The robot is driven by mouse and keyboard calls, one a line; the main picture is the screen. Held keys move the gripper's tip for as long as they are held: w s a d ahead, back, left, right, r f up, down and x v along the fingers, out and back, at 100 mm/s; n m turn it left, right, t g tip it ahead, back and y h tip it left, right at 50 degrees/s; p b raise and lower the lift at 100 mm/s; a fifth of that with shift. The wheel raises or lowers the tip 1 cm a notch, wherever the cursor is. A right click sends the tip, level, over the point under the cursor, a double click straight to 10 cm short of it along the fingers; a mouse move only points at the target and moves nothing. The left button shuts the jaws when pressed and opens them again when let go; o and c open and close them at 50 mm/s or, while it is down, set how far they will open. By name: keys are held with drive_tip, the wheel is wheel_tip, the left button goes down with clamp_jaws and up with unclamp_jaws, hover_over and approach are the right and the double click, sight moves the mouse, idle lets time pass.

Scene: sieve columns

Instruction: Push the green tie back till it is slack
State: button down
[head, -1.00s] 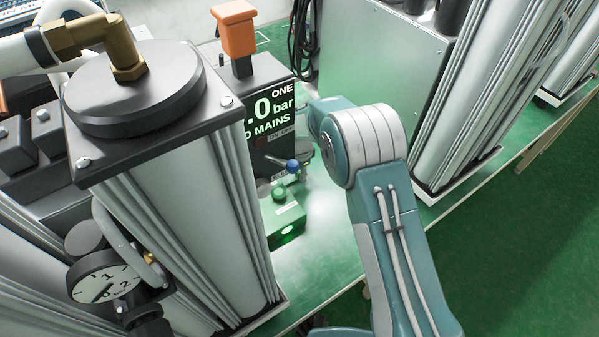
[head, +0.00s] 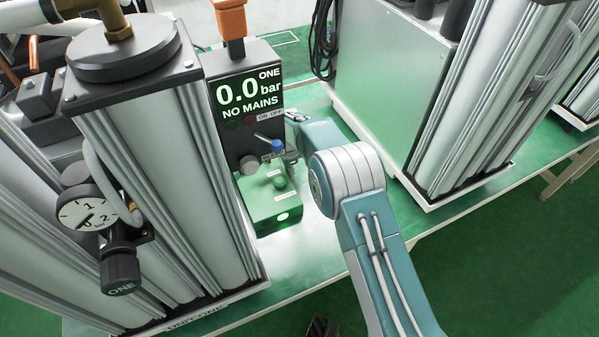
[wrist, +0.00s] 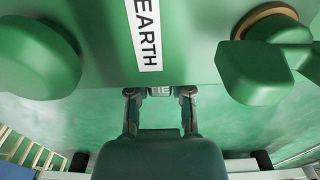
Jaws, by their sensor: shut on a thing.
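In the wrist view my gripper (wrist: 159,94) is shut on a small block marked with letters that seem to read "TIE" (wrist: 159,91), below a white EARTH label (wrist: 146,33). One finger stands on each side of the block. A large rounded green knob (wrist: 38,57) is at the upper left, and a green block-shaped handle (wrist: 262,70) at the upper right. In the head view a green box (head: 270,212) with a green knob (head: 281,182) stands below a blue-tipped lever (head: 277,146). My arm hides much of the gripper there, and I cannot make out the tie.
A black panel (head: 275,95) reads ONE, 0.0 bar, NO MAINS. A ribbed column with a pressure gauge (head: 87,214) stands close on the left. A grey cabinet (head: 385,85) and another column are on the right.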

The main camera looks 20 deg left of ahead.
drive_tip(key=shift+s+a+r, duration=0.1)
drive_tip(key=shift+a, duration=0.25)
drive_tip(key=c, duration=0.5)
unclamp_jaws()
drive_tip(key=shift+s, duration=0.1)
drive_tip(key=shift+d, duration=0.1)
wheel_tip(320, 180, up, 12)
drive_tip(key=shift+f, duration=0.15)
